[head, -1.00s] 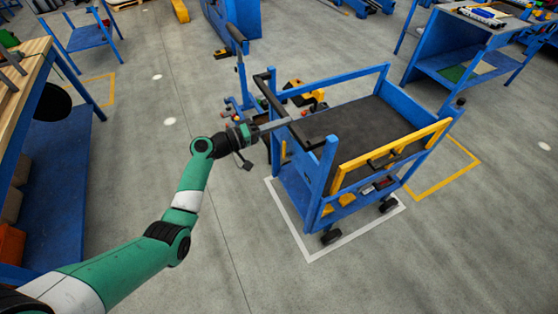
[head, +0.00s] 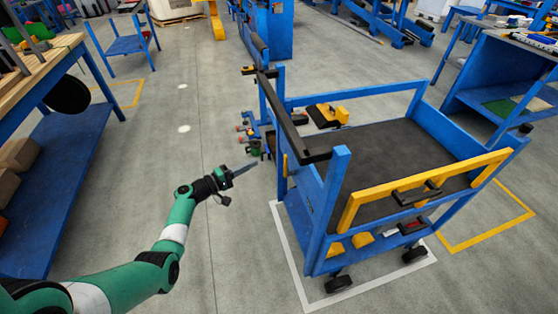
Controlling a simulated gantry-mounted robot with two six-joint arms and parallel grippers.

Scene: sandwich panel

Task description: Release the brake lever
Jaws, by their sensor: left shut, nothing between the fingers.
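The blue cart (head: 341,190) stands at centre right, with a dark top deck (head: 375,150). A long black bar (head: 286,120) runs along its left side, and a black handle (head: 416,193) sits on the yellow front rail (head: 365,203). I cannot tell for sure which part is the brake lever. My left gripper (head: 254,165) is shut and empty, left of the cart and apart from it in the picture, pointing toward its left side. My right gripper is out of view.
A white floor outline (head: 290,255) surrounds the cart's wheels. A wooden-topped bench (head: 60,48) stands at left and a blue workbench (head: 465,75) at right. Blue equipment with small coloured parts (head: 250,140) is behind the gripper.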

